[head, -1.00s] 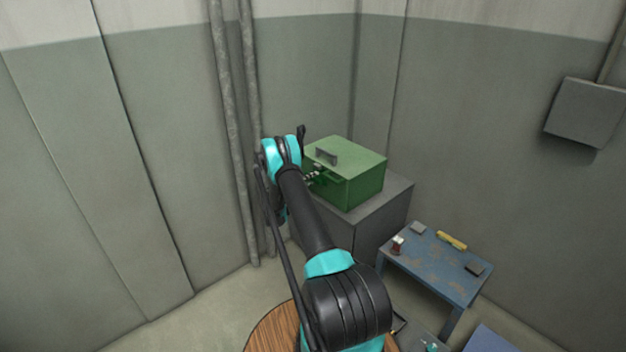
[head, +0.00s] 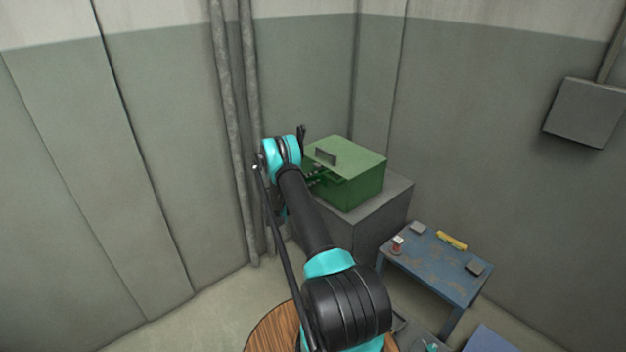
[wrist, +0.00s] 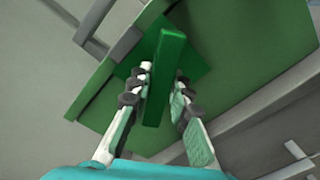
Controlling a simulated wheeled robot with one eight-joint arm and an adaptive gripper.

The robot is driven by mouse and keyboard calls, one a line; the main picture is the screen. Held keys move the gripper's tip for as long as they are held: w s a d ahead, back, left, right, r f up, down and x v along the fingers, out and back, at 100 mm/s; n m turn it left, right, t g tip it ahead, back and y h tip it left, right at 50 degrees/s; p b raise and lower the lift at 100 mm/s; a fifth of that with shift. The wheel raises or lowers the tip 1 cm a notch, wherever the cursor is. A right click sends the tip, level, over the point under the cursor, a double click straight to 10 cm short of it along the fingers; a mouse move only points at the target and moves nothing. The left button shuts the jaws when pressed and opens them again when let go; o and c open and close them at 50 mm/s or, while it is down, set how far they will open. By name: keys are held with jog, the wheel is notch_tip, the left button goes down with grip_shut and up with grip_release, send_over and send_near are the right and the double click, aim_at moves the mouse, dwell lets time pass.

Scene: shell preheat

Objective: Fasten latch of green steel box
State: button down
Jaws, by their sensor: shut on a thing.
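The green steel box (head: 358,190) sits closed on a grey cabinet, with a grey handle (head: 326,157) on its lid. My gripper (head: 314,177) is at the box's left-facing side, small and partly hidden by my arm in the head view. In the wrist view the box's green face (wrist: 235,65) fills the upper part. A green latch lever (wrist: 165,80) stands out from a darker green plate and lies between the two fingers of my gripper (wrist: 163,75). The gripper is shut on this lever. The catch behind the lever cannot be made out.
The grey cabinet (head: 385,213) stands in the corner, with vertical pipes (head: 236,130) to its left. A worn blue table (head: 435,272) at right holds a small red-and-white can (head: 397,244), a yellow item (head: 452,240) and grey blocks. A grey box (head: 585,112) hangs on the right wall.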

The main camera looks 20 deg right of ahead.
jog(key=n, duration=0.5)
jog(key=shift+a, duration=0.1)
jog(key=n, duration=0.6)
jog(key=shift+n, duration=0.4)
jog(key=c, duration=1.4)
grip_release()
jog(key=v, duration=1.2)
